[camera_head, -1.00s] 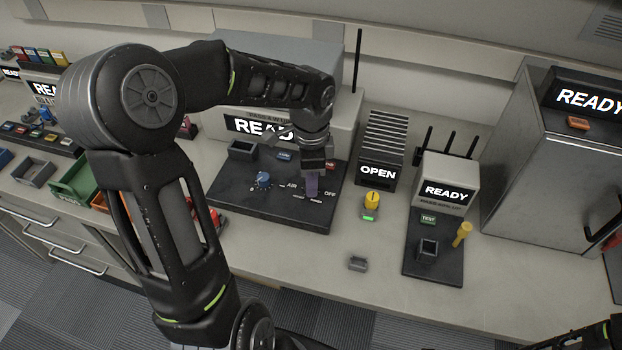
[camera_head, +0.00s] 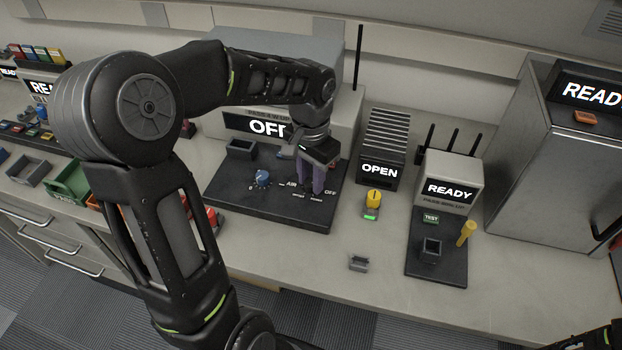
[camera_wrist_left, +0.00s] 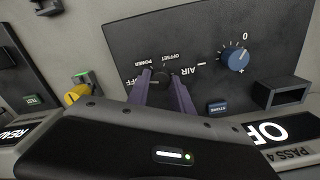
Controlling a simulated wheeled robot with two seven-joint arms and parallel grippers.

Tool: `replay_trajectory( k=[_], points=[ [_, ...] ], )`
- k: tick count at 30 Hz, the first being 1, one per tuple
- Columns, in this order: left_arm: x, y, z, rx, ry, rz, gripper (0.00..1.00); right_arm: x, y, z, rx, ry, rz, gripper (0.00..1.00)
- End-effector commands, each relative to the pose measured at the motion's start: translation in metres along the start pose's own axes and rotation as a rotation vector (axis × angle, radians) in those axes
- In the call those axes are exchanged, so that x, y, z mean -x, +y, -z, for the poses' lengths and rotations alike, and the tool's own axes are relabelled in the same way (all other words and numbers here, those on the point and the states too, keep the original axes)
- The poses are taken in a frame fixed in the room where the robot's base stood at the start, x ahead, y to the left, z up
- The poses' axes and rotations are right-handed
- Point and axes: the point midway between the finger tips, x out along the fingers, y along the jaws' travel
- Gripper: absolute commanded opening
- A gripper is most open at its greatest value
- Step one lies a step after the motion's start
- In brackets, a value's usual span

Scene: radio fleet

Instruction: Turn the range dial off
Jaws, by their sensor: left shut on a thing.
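The range dial (camera_wrist_left: 160,79) is a small dark round knob on the black panel (camera_wrist_left: 208,45), with OFF and AIR printed beside it. My left gripper (camera_wrist_left: 161,88) is shut on it, one purple finger on either side. In the head view my left gripper (camera_head: 311,190) comes down onto the right part of the panel, and its fingers hide the dial. The screen (camera_head: 268,126) behind the panel reads OFF, partly covered by my arm. The dial's pointer is too small to read. My right gripper is not in view.
A blue knob (camera_head: 263,178) and a dark open box (camera_head: 240,149) are on the same panel, left of the dial. A yellow knob (camera_head: 374,198) with a green light stands to the right.

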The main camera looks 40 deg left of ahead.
Motion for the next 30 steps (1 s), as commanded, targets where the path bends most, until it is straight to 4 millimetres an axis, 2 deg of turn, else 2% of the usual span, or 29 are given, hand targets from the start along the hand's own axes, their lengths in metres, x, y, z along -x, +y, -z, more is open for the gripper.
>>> replay_trajectory(
  k=[12, 27, 28, 30],
  points=[
    [0.0003, -0.0004, 0.0003, 0.227, 0.002, 0.001, 0.00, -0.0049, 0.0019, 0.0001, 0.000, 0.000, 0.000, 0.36],
    [0.0006, -0.0004, 0.0003, 0.257, 0.002, 0.000, 0.00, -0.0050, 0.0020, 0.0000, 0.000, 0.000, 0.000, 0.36],
    [0.0006, -0.0004, 0.0003, 0.257, 0.002, 0.000, 0.28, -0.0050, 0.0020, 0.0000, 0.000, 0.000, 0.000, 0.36],
    [0.0005, -0.0004, 0.0003, 0.257, 0.002, 0.000, 0.33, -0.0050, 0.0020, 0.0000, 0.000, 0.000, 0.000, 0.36]
  ],
)
